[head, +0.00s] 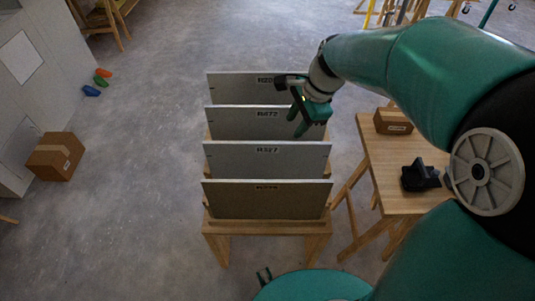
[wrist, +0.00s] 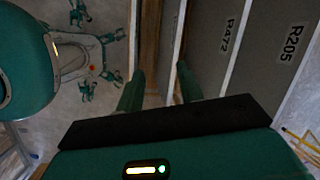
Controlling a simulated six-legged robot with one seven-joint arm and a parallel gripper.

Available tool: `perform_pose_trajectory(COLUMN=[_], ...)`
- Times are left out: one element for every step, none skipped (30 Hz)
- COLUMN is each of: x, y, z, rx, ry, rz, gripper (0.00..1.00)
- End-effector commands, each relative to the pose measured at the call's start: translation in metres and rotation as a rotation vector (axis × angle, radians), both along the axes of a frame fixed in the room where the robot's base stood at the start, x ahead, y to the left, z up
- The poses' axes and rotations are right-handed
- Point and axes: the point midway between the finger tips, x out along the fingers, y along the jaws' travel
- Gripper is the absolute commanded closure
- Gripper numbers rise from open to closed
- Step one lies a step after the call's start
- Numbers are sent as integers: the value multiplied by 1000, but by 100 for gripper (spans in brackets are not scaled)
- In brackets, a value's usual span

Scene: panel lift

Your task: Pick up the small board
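Several grey boards stand upright, one behind another. The front board (head: 265,200) has a label I cannot read clearly. Behind it are R327 (head: 255,160), R472 (head: 250,124) and R205 (head: 240,88). They look similar in size, so I cannot tell which is the small one. My gripper (head: 305,132) points down near the right ends of R472 and R327, partly covering R472. In the wrist view its two fingers (wrist: 161,90) are apart, with a board edge (wrist: 180,30) running close to the right finger. R472 (wrist: 224,40) and R205 (wrist: 288,50) lie to the right. No grip shows.
A wooden rack (head: 222,228) holds the boards. A wooden table (head: 405,199) to the right carries a cardboard box (head: 393,121) and a black object (head: 421,177). Another box (head: 55,156) lies on the floor at left, beside a grey cabinet.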

Motion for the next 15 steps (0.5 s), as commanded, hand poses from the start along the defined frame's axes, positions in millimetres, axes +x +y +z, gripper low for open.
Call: perform_pose_trajectory(x=[12,19,26,31,35,39,42,44,46,47,47,47,47,47,47], y=[6,9,13,15,18,20,22,23,24,25,26,27,29,30,32], z=[-14,-21,-28,-34,-39,-44,-47,-50,-52,-54,-56,-59,-62,-66,-72], rx=[26,41,58,69,79,89,95,100,104,108,108,109,109,109,108], ry=[52,79,112,134,155,177,191,201,212,216,220,222,223,223,224], rz=[-65,-107,-156,-189,-218,-251,-272,-288,-304,-311,-316,-319,-320,-319,-318], gripper=[63,63,63,63,63,63,63,63,63,63,63,63,63,63,63])
